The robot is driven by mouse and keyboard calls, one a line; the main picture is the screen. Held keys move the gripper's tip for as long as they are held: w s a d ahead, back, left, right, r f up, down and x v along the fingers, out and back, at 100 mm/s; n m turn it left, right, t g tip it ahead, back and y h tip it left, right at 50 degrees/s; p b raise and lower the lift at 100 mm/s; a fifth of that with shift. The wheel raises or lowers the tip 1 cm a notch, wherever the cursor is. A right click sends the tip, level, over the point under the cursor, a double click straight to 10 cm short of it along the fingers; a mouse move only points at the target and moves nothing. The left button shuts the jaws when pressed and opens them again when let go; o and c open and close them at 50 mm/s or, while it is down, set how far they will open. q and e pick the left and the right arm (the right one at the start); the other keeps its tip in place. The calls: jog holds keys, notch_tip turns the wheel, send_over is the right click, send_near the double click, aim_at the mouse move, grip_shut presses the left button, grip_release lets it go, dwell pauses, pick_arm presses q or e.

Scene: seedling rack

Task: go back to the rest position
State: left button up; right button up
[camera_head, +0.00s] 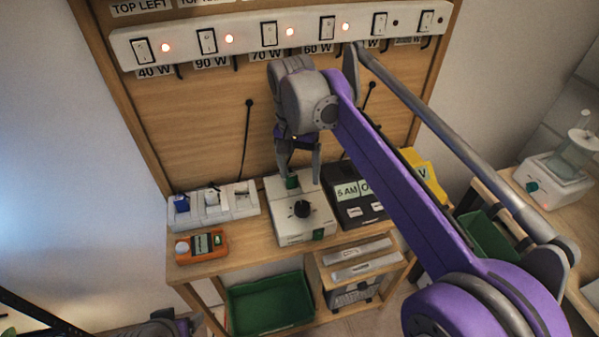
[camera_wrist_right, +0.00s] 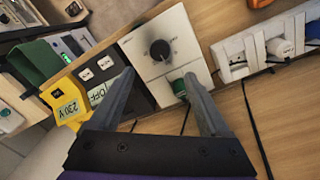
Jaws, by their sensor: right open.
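My right gripper (camera_head: 302,160) is over the shelf, pointing down at the back of a white control box (camera_head: 287,230) with a black knob (camera_head: 302,209). Its two fingers are apart. A green knob or switch (camera_head: 292,182) on the box sits near the fingertips. In the right wrist view the open fingers (camera_wrist_right: 160,78) stand over the same box (camera_wrist_right: 178,30), with the green part (camera_wrist_right: 180,87) beside one fingertip. I cannot tell whether they touch. Nothing is held.
A black timer (camera_head: 357,207) and a yellow meter (camera_head: 424,176) stand right of the box. A power strip (camera_head: 238,205) and an orange meter (camera_head: 201,246) are to its left. A switch panel (camera_head: 185,45) is above. Green crates (camera_head: 270,303) sit below.

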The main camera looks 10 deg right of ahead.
jog(key=s+d+f+n+t, duration=0.2)
jog(key=s+f+n+t, duration=0.1)
jog(key=s+f, duration=0.5)
jog(key=s+d+f+n+t, duration=0.3)
jog(key=s+f, duration=0.5)
jog(key=s, duration=0.4)
jog(key=shift+s+d+f+y, duration=0.15)
jog(key=shift+s+f+y, duration=0.05)
jog(key=shift+f+y, duration=0.1)
dwell(0.9)
